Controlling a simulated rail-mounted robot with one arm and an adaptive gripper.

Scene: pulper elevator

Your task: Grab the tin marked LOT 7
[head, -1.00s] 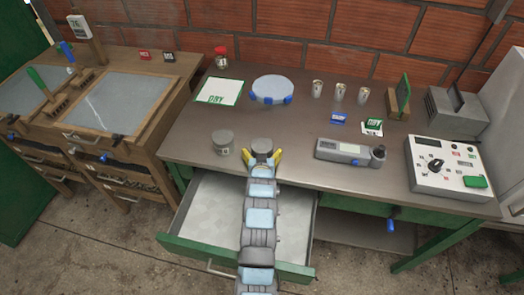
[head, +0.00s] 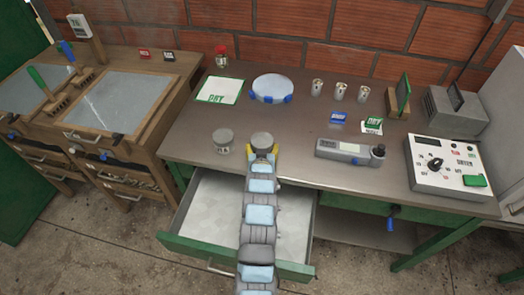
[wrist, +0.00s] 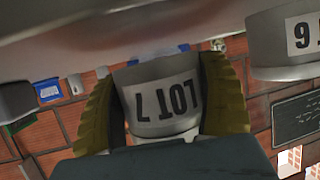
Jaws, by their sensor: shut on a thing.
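The tin marked LOT 7 (wrist: 160,100) is grey, with a pale label that fills the middle of the wrist view. It sits between the two yellow fingers of my gripper (head: 262,155), which is shut on it. In the head view the same tin (head: 262,141) shows at the end of my arm, near the front edge of the bench. It seems slightly above the bench top. A second grey tin (head: 223,141) stands just left of it.
An open drawer (head: 205,215) lies under my arm. A grey handheld meter (head: 345,149) is to the right, with a white control box (head: 447,168) beyond. A round pale dish (head: 272,88) and several small cups stand farther back. The bench middle is clear.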

